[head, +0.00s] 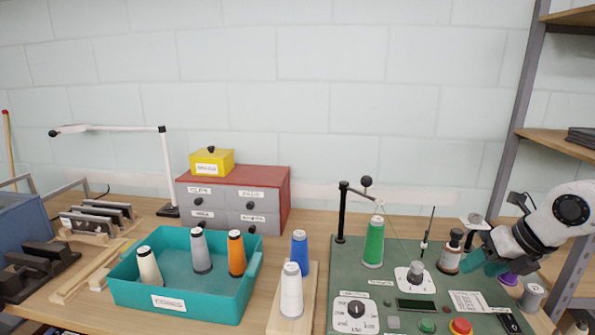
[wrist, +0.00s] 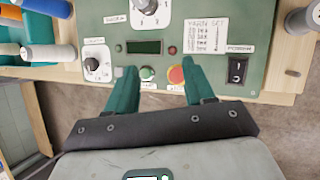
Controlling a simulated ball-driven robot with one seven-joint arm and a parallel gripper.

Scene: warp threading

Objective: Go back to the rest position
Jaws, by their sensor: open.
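My gripper (head: 476,264) is at the right of the head view, over the right part of the green machine panel (head: 350,265). Its teal fingers are partly in front of the spools there. In the wrist view my gripper (wrist: 160,82) shows two teal fingers spread apart with nothing between them. Beyond the fingertips are a green button (wrist: 147,73) and a red button (wrist: 176,75) on the panel.
A green cone (head: 374,242) stands on the panel near a black thread post (head: 342,215). A teal tray (head: 180,300) with several cones sits left. Blue (head: 299,253) and white (head: 291,290) cones stand on a wooden board. A metal shelf post (head: 522,80) rises at right.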

